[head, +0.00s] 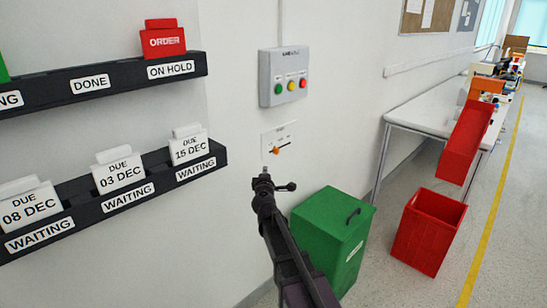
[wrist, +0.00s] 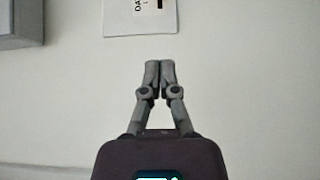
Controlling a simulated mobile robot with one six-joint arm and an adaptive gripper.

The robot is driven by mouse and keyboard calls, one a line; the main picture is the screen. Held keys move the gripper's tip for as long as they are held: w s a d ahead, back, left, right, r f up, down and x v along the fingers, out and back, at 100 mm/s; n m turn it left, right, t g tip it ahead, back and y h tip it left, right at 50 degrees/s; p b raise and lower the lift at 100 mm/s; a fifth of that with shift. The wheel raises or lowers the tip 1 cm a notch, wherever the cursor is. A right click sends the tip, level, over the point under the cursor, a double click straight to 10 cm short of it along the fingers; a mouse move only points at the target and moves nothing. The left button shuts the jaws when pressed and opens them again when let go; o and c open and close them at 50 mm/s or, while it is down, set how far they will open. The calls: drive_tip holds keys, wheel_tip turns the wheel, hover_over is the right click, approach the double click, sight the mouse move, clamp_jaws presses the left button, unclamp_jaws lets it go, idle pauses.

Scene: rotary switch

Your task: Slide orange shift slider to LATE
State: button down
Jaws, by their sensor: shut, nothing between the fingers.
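The orange shift slider (head: 276,150) sits on a white plate (head: 287,137) on the wall, towards the plate's left part in the head view. The plate's lettering is too small to read there. My gripper (head: 264,172) is just below the plate in the head view, apart from the slider. In the wrist view my gripper (wrist: 159,64) is shut and empty, its fingertips together in front of bare wall. Part of the white plate (wrist: 118,29) shows above the fingertips, with a bit of black lettering and a dark mark. The orange slider is not visible in the wrist view.
A grey box (head: 285,77) with green, yellow and red buttons is on the wall above the plate. Black card racks (head: 113,198) are on the wall at left. A green bin (head: 330,238) and a red bin (head: 428,232) stand at lower right. The wall around my fingertips is clear.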

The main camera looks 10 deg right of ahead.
drive_tip(key=shift+w, duration=0.1)
approach(273, 151)
drive_tip(key=w, duration=0.1)
drive_tip(key=w+a, duration=0.1)
drive_tip(key=w, duration=0.1)
drive_tip(key=w+a, duration=0.1)
drive_tip(key=shift+w+r, duration=0.1)
drive_tip(key=shift+w, duration=0.25)
drive_tip(key=shift+w+d, duration=0.35)
drive_tip(key=shift+d, duration=0.25)
drive_tip(key=shift+w+d, duration=0.35)
drive_tip(key=shift+d, duration=0.25)
drive_tip(key=shift+w+d, duration=0.2)
drive_tip(key=shift+d, duration=0.2)
